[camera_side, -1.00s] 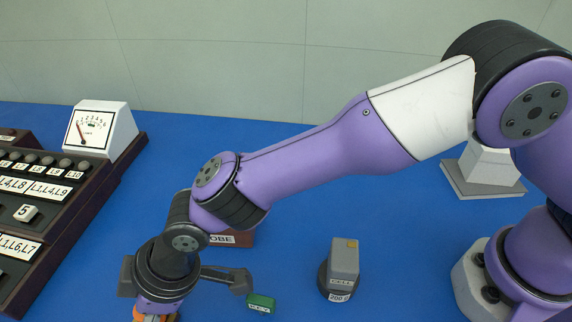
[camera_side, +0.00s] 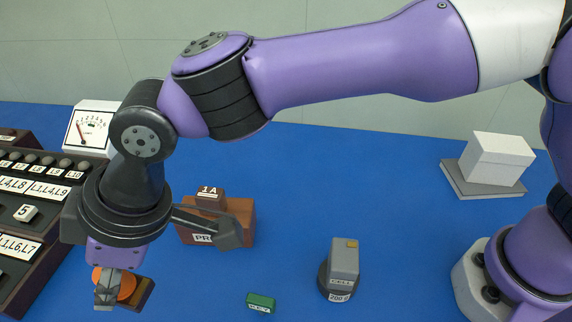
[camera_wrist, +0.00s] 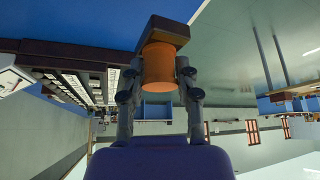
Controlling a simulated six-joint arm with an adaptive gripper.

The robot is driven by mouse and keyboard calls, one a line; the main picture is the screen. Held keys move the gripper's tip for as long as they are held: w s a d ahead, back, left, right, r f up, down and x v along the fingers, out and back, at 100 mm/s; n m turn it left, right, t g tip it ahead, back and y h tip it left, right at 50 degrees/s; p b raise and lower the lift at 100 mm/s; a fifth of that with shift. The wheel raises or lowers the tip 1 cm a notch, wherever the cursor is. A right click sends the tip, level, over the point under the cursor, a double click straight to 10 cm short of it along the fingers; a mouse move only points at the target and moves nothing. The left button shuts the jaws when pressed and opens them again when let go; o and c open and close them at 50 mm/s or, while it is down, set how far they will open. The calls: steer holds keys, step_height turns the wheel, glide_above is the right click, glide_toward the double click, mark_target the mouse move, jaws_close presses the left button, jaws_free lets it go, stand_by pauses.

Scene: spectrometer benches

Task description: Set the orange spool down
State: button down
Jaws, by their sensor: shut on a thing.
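The orange spool (camera_side: 127,285) is between the fingers of my gripper (camera_side: 108,292), at the lower left of the side view. The spool also shows in the wrist view (camera_wrist: 158,68), with the gripper's two fingers (camera_wrist: 158,82) on either side of it. My gripper is shut on it. A dark brown block (camera_side: 143,294) with a tan face is right at the spool's end. It also shows beyond the spool in the wrist view (camera_wrist: 168,29). I cannot tell whether the block is joined to the spool or whether either touches the table.
A brown box (camera_side: 238,218) carries a block marked 1 A (camera_side: 210,195). A green block (camera_side: 261,302) and a grey weight (camera_side: 343,265) stand on the blue table (camera_side: 330,190). A dark console (camera_side: 40,235) and a white meter (camera_side: 90,125) are left. Blue table is clear centre-right.

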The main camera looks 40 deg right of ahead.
steer(key=r, duration=0.6)
steer(key=shift+w+d+r, duration=0.15)
steer(key=shift+w+d, duration=0.05)
steer(key=w+d+m+t+h, duration=0.2)
steer(key=w+d+m, duration=0.2)
steer(key=d, duration=0.7)
steer(key=w+d+m+t+h, duration=0.1)
steer(key=w+d+m, duration=0.3)
steer(key=d, duration=0.8)
steer(key=w+d+f, duration=0.2)
steer(key=f, duration=0.2)
steer(key=w+d+f, duration=0.3)
steer(key=f, duration=0.1)
steer(key=w+d+f, duration=0.2)
steer(key=w+f, duration=0.1)
steer(key=f, duration=0.1)
steer(key=shift+w+d, duration=0.15)
steer(key=shift+d, duration=0.1)
steer(key=shift+w+d+f, duration=0.1)
steer(key=shift+f, duration=2.05)
steer(key=shift+f, duration=0.2)
